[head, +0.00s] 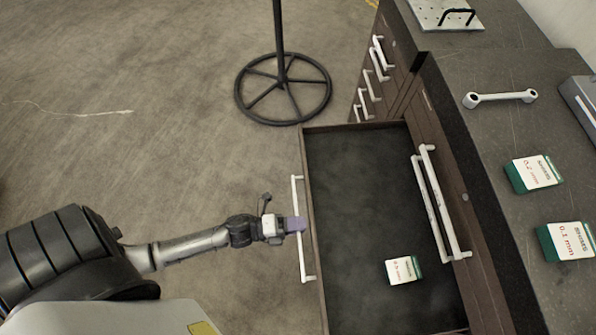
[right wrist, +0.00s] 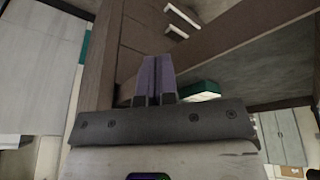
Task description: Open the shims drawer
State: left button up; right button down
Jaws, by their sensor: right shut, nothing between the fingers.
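A dark drawer (head: 370,190) stands pulled far out of the brown cabinet in the head view. A white and green shim box (head: 401,271) lies inside it. The drawer's long white handle (head: 297,190) is on its front, at the left. My left gripper (head: 295,224) is at the middle of this handle, its purple fingertips overlapping it. I cannot tell whether they are closed around it. In the right wrist view my right gripper (right wrist: 157,80) is shut and empty, close to brown wooden panels. A green box (right wrist: 200,90) is partly hidden behind the fingers there.
Two white handles (head: 440,205) are on the cabinet face behind the open drawer. The worktop (head: 480,140) holds a wrench (head: 500,98) and shim boxes marked 0.2 mm (head: 533,174) and 0.1 mm (head: 566,241). A black ring-based stand (head: 283,88) is on the floor beyond the drawer.

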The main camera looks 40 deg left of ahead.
pick_arm(q)
jog(key=shift+o, duration=1.1)
jog(key=shift+s+a, duration=0.1)
jog(key=v, duration=1.3)
jog(key=shift+s+a+p, duration=0.2)
jog(key=shift+a+p, duration=0.05)
jog(key=shift+p, duration=0.2)
